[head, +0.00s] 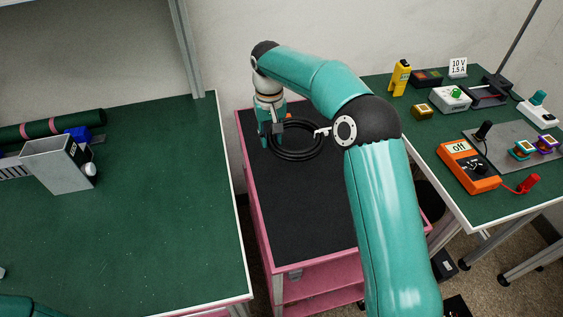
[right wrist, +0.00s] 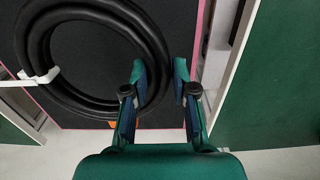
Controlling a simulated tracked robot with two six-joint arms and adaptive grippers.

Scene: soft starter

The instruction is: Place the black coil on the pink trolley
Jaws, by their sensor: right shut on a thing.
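The black coil (head: 298,151) is a ring of several turns with a white tie on its right side. It lies flat over the black top of the pink trolley (head: 300,215), near its far end. My right gripper (head: 272,135) points down at the coil's left edge and is shut on it. In the right wrist view the coil (right wrist: 147,38) runs between the fingers (right wrist: 160,78), with the trolley top behind it. I cannot tell whether the coil touches the surface. My left gripper is out of view.
A green workbench (head: 160,230) stands left of the trolley, with a grey metal box (head: 57,167) on it. A second green bench on the right holds an orange meter (head: 467,167), a yellow device (head: 399,78) and other parts. The trolley's near top is clear.

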